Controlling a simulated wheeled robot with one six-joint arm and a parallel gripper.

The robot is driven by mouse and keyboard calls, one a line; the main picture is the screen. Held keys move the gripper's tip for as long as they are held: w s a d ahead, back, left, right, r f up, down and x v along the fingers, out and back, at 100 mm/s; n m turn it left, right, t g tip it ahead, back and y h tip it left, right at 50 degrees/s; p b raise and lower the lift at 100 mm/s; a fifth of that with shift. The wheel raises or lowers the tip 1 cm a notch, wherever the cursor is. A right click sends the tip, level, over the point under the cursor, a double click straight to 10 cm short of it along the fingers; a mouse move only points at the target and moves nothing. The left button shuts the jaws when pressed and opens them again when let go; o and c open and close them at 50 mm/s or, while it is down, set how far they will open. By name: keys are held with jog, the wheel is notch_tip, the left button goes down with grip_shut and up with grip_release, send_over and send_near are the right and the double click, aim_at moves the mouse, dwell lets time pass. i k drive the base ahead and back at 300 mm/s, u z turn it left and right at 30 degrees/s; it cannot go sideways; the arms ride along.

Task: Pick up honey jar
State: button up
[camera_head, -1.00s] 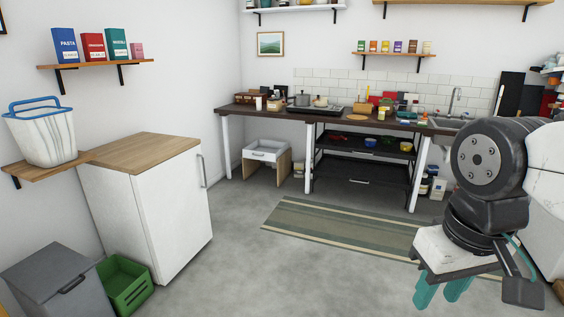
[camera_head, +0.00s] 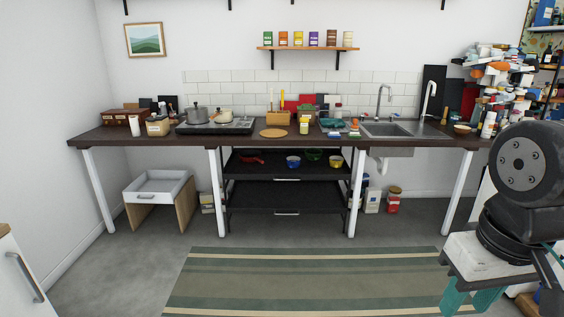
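A small jar with yellowish contents (camera_head: 304,129) stands on the dark kitchen counter, right of the round wooden board. It may be the honey jar, but its label is too small to read. My gripper (camera_head: 468,301) hangs at the lower right, its teal fingers apart and nothing seen between them. The fingertips are close to the bottom edge of the picture. The gripper is well in front of the counter and far from the jar.
The counter (camera_head: 90,136) holds a hob with pots (camera_head: 215,125), a round wooden board (camera_head: 273,133) and a sink (camera_head: 388,130). A cluttered pile (camera_head: 490,75) rises at the right. A striped rug (camera_head: 300,282) lies on open floor before the counter.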

aim_at(304, 121)
jog(key=z, duration=0.25)
jog(key=i, duration=4.5)
jog(key=u, duration=0.15)
